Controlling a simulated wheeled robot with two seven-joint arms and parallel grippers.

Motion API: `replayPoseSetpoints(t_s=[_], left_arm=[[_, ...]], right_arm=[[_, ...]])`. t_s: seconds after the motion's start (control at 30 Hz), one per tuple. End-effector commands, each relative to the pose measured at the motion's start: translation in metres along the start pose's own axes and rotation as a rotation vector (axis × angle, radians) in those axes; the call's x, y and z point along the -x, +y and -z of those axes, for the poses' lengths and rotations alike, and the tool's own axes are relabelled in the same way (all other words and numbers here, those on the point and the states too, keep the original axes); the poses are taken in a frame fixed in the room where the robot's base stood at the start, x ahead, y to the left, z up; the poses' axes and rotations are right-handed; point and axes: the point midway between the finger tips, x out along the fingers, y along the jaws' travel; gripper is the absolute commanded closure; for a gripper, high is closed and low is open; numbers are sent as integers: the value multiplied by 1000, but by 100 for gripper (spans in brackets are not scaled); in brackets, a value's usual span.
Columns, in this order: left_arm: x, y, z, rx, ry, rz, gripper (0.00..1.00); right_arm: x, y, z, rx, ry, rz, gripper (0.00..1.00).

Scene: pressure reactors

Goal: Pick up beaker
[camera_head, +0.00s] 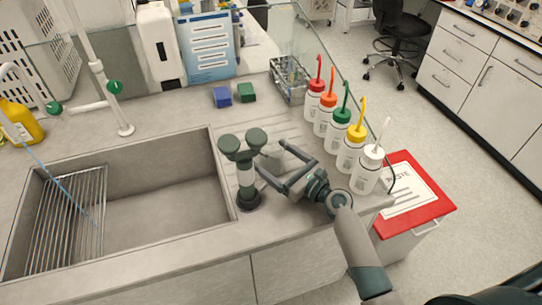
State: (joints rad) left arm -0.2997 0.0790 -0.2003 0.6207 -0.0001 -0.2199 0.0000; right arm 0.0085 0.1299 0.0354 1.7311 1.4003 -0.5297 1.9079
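I cannot make out a beaker clearly in the head view. My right gripper (271,158) comes in from the lower right over the counter, with its two fingers spread apart and nothing visible between them. It is just right of a dark green eyewash fixture (246,178) with two round heads, which stands at the sink's right edge. A small wire rack (289,82) farther back holds items too small to identify. My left gripper is out of view.
A sink (160,190) with a wire drainer (66,215) fills the left. Several wash bottles (343,130) with coloured caps line the counter's right edge, beside a red-lidded waste bin (425,195). A blue block (221,97) and a green block (246,92) sit behind.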

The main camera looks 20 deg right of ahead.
Motion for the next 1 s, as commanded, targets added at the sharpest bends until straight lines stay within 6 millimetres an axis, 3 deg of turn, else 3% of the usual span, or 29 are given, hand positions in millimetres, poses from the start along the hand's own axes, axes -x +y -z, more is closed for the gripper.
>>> replayPoseSetpoints(t_s=[0.03, 0.2, 0.57, 0.77, 1.0], left_arm=[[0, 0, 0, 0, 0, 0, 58], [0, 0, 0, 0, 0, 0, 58], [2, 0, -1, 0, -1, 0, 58], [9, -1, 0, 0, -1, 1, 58], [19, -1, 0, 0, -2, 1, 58]], right_arm=[[0, 0, 0, 0, 0, 0, 24], [0, 0, 0, 0, 0, 0, 61], [0, 0, -6, 1, -1, 0, 62], [0, 0, -27, 2, -3, -1, 62], [0, 0, -68, 2, -5, 0, 62]])
